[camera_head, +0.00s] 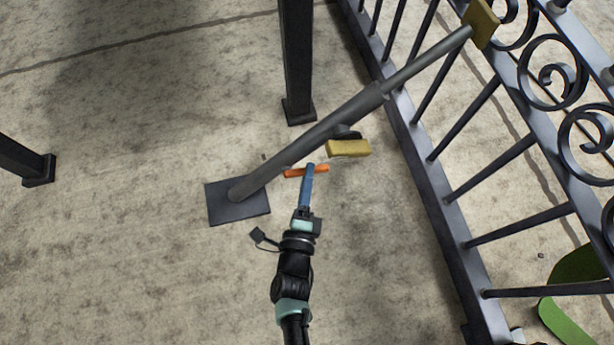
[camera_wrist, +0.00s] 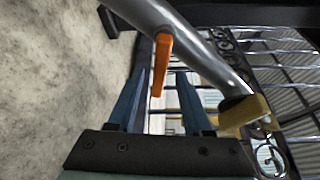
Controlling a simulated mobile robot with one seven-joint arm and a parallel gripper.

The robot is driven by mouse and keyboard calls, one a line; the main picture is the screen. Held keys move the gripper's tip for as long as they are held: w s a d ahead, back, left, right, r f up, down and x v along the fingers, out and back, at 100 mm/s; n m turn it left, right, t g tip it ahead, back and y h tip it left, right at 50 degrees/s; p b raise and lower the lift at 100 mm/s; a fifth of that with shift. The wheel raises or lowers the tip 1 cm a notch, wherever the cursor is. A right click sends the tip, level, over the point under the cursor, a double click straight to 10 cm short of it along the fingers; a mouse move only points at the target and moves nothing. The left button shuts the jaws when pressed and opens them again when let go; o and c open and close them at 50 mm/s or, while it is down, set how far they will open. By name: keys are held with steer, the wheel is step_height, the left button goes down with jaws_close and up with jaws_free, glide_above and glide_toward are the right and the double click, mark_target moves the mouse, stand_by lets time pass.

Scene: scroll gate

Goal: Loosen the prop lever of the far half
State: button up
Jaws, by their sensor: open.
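A grey telescoping prop (camera_head: 320,133) slants from a dark floor plate (camera_head: 238,208) up to a yellow pad (camera_head: 481,22) on the gate. An orange lever (camera_head: 291,173) lies beside the lower tube in the head view. In the wrist view the lever (camera_wrist: 161,62) comes off the prop tube (camera_wrist: 200,50) and points toward my gripper. My gripper (camera_head: 309,168) has blue fingers and is open. In the wrist view its fingers (camera_wrist: 163,74) stand on either side of the lever, apart from it. In the head view a finger hides the lever's middle.
A yellow block (camera_head: 348,148) with a black knob sits beside the prop, close to the right of my gripper; it shows in the wrist view (camera_wrist: 244,112). The dark scroll gate (camera_head: 440,190) runs along the right. Dark posts (camera_head: 297,60) stand behind.

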steer(key=s+a+p, duration=0.1)
steer(key=s+p, duration=0.4)
steer(key=s, duration=0.7)
steer(key=shift+s+r, duration=0.4)
